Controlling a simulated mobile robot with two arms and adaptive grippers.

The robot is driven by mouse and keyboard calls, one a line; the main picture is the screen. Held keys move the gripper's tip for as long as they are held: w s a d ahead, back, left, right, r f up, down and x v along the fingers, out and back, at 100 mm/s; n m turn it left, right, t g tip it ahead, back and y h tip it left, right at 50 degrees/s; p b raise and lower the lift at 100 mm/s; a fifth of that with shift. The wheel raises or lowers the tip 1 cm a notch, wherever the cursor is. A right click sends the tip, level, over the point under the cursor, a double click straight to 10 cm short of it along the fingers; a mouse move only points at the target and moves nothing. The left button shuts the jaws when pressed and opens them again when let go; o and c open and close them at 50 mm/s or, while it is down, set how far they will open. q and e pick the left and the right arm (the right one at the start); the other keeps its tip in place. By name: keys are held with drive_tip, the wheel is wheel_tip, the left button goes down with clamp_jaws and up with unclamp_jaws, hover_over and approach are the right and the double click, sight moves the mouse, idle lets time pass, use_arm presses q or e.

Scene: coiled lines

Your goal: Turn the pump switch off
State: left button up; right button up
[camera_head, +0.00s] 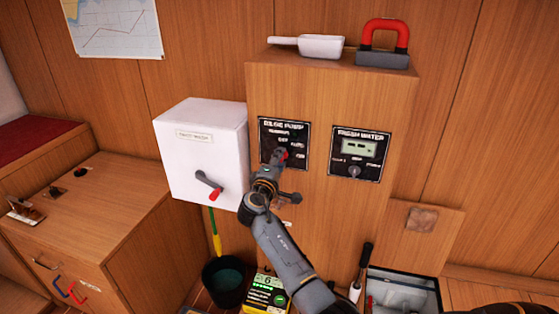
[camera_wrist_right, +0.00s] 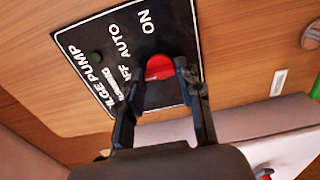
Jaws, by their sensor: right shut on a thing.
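The bilge pump panel (camera_head: 292,132) is a black plate on the front of the wooden cabinet. In the right wrist view the panel (camera_wrist_right: 115,70) carries the words ON, AUTO and OFF, the last partly hidden. The red pump switch (camera_head: 284,155) sits on it, and the switch also shows in the right wrist view (camera_wrist_right: 159,67). My right gripper (camera_head: 275,158) is at the switch, its fingers (camera_wrist_right: 161,85) shut on either side of the red knob. Which word the knob points to I cannot tell. My left gripper is out of view.
A fresh water panel (camera_head: 361,153) is to the right. A white box (camera_head: 200,150) with a red-tipped lever (camera_head: 212,188) stands out on the left. A scoop (camera_head: 308,46) and a red-handled block (camera_head: 383,45) lie on top. A bucket (camera_head: 224,282) and an open bin (camera_head: 400,295) are below.

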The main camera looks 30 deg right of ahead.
drive_tip(key=shift+r, duration=0.15)
drive_tip(key=o, duration=1.1)
drive_tip(key=shift+w, duration=0.1)
drive_tip(key=shift+o, duration=0.2)
drive_tip(key=v, duration=1.2)
